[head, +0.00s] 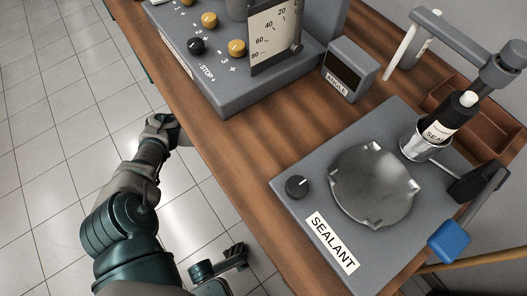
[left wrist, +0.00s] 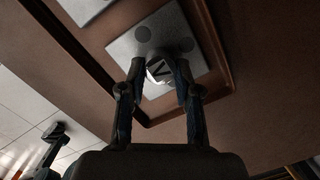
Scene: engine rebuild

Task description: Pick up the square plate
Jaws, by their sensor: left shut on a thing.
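The grey square plate (left wrist: 125,48) shows in the left wrist view. My left gripper (left wrist: 160,78) is shut on this knob, one finger on each side. In the head view my left gripper (head: 172,124) is at the near edge of the workbench, and its fingertips are partly hidden there. The plate cannot be made out in the head view. My right gripper is not clearly in view.
A brown raised rim (left wrist: 214,30) borders the plate. On the wooden workbench (head: 240,165) stand a grey sealant station (head: 285,212) with a round metal disc (head: 372,185), an angle display (head: 350,70) and a grey control box (head: 235,90). Tiled floor lies left.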

